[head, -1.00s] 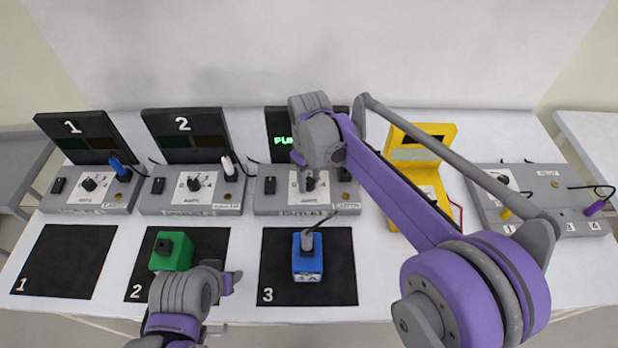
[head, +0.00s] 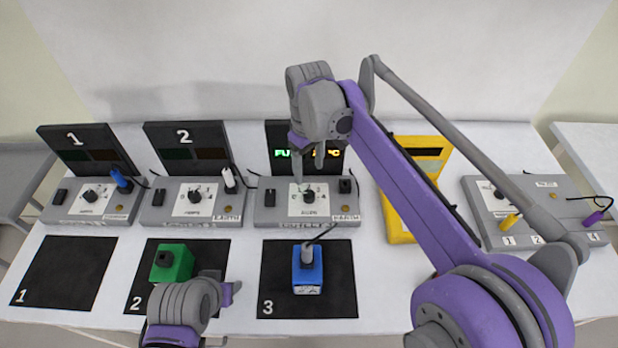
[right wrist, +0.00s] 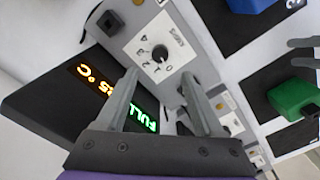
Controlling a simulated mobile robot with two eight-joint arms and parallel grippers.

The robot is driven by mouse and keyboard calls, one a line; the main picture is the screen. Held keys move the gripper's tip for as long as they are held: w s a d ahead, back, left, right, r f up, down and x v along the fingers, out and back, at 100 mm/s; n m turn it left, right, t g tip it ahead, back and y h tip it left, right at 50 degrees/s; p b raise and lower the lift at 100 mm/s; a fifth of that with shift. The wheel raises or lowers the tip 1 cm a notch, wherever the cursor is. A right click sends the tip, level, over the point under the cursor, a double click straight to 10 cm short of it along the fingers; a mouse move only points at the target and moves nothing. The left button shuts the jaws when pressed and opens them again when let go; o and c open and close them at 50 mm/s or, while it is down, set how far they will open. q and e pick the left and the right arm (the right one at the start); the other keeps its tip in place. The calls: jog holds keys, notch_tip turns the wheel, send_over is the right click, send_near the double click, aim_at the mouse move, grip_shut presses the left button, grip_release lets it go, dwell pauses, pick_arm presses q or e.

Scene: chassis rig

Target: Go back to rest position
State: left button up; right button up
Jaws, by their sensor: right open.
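My right gripper (head: 308,168) is open and empty, above the front panel of the third station (head: 265,215). In the right wrist view its two fingers (right wrist: 160,85) stand apart, and the black dial knob (right wrist: 160,53) shows beyond them, clear of both. My left gripper (head: 232,315) is low at the front, beside the green block (head: 175,262) on mat 2. Its two fingers look spread, with nothing between them.
A blue block (head: 308,272) with a cable plugged in its top sits on mat 3 (head: 340,295). Mat 1 (head: 65,270) is empty. Stations 1 and 2 stand at left. A yellow device (head: 400,225) and a grey panel (head: 480,215) are at right.

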jog(key=shift+r, duration=0.7)
pick_arm(q)
jog(key=shift+r, duration=0.1)
jog(key=shift+w+r+p, duration=0.15)
jog(key=shift+r+p, duration=0.45)
jog(key=shift+r, duration=0.1)
pick_arm(e)
jog(key=s+d+f+m+t, duration=0.15)
jog(key=s+d+m, duration=0.25)
jog(key=s+d, duration=0.6)
pick_arm(q)
jog(key=shift+w+r+p, duration=0.2)
jog(key=shift+r+p, duration=0.3)
jog(key=shift+r, duration=0.15)
pick_arm(e)
jog(key=s+d+f+m+t, duration=0.1)
jog(key=s+d+f, duration=0.1)
jog(key=s, duration=0.2)
jog(key=s+d+f+m+t, duration=0.1)
jog(key=s+d+f+m, duration=0.1)
jog(key=s+f, duration=0.1)
jog(key=s+d+f+m+t, duration=0.1)
jog(key=s+d+f, duration=0.1)
jog(key=s, duration=0.3)
jog(key=shift+s+d+f+m+t, duration=0.1)
jog(key=shift+d+f+m+t, duration=0.15)
jog(key=shift+d+m+t, duration=0.25)
jog(key=shift+s+d+f, duration=0.2)
jog(key=shift+s+f, duration=0.05)
